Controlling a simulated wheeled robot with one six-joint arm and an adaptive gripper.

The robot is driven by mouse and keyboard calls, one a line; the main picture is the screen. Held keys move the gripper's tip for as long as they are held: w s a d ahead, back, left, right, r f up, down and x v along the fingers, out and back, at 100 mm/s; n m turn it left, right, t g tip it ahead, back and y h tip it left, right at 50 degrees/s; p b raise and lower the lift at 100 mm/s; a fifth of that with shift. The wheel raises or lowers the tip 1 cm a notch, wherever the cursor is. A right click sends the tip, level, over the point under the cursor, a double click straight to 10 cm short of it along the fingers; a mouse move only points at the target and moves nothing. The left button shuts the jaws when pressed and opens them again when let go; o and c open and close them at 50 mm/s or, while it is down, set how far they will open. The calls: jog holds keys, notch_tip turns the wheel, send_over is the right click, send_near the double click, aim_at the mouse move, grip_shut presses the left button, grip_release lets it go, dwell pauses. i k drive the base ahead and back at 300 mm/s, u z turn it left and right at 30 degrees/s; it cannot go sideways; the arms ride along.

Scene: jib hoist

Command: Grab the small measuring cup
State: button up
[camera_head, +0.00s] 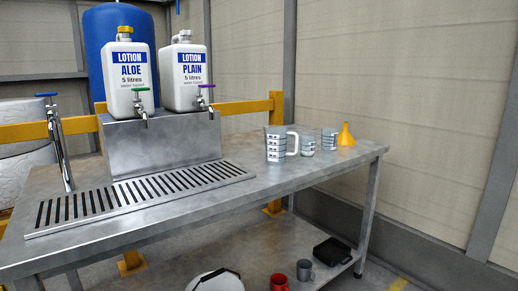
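Several clear measuring vessels with dark markings stand upright on the right part of the steel table (240,215). The largest is a measuring jug (273,145) with a handle on its right side. Just right of it is a small measuring cup (308,146), which looks the shortest. A further measuring cup (329,140) stands to its right, in front of a yellow funnel (346,136). The cups are too small in view to read their markings. My gripper is not in view.
Two lotion canisters (127,80) (186,75) with taps sit on a steel block (165,145). A drain grate (140,198) and a tall tap (58,145) are at left. The front right tabletop is clear. Red (279,282) and grey (304,269) mugs are on the lower shelf.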

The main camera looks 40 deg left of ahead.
aim_at(308, 144)
jog(key=u, duration=1.15)
jog(key=k, duration=1.25)
jog(key=u, duration=0.85)
jog(key=i, duration=0.8)
jog(key=u, duration=0.45)
jog(key=i, duration=0.7)
jog(key=z, duration=1.05)
jog(key=i, duration=0.65)
jog(key=z, duration=0.75)
